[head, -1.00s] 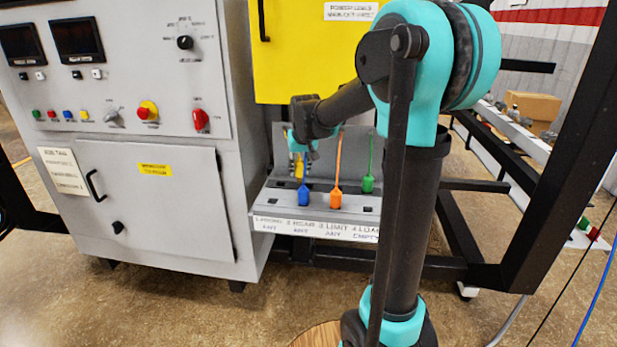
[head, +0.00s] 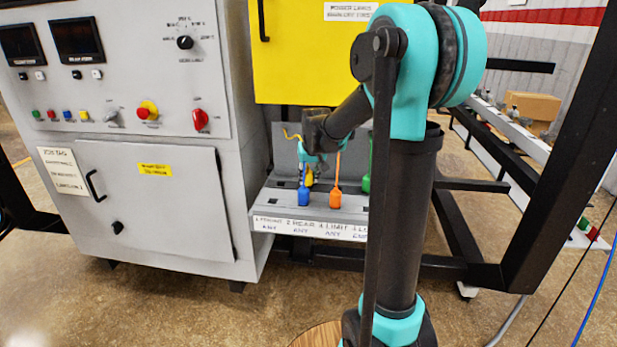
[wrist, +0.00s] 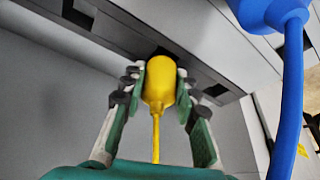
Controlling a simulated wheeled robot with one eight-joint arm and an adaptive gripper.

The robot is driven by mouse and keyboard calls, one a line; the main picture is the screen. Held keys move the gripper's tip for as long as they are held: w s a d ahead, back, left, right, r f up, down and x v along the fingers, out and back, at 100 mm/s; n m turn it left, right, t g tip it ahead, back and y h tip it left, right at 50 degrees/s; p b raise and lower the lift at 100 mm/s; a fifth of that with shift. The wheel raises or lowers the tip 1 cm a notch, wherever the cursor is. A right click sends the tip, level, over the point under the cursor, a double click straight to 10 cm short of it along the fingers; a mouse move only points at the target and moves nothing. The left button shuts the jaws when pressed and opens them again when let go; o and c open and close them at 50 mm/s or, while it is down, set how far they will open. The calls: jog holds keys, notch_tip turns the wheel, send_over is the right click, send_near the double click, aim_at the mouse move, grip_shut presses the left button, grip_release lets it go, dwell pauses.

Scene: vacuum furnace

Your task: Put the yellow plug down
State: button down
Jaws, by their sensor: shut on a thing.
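The yellow plug (wrist: 158,82) is held between the two green-padded fingers of my gripper (wrist: 161,78) in the wrist view. Its thin yellow cable runs back toward the palm. The plug's far end is close to a dark slot (wrist: 166,51) in a grey surface; I cannot tell whether it is in the slot. In the head view the yellow plug (head: 309,178) shows low at the grey holder (head: 276,199), behind the blue plug (head: 303,196). My gripper (head: 311,168) is partly hidden there by my arm.
The blue plug (wrist: 270,12) stands close to the right of my gripper. An orange plug (head: 336,198) and a partly hidden green plug (head: 366,184) stand farther right on the holder. The grey cabinet (head: 150,215) is to the left.

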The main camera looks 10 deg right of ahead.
jog(key=shift+f, duration=0.15)
jog(key=c, duration=1.2)
grip_release()
jog(key=shift+o, duration=0.2)
jog(key=v, duration=1.2)
jog(key=shift+r, duration=0.4)
jog(key=shift+s, duration=0.1)
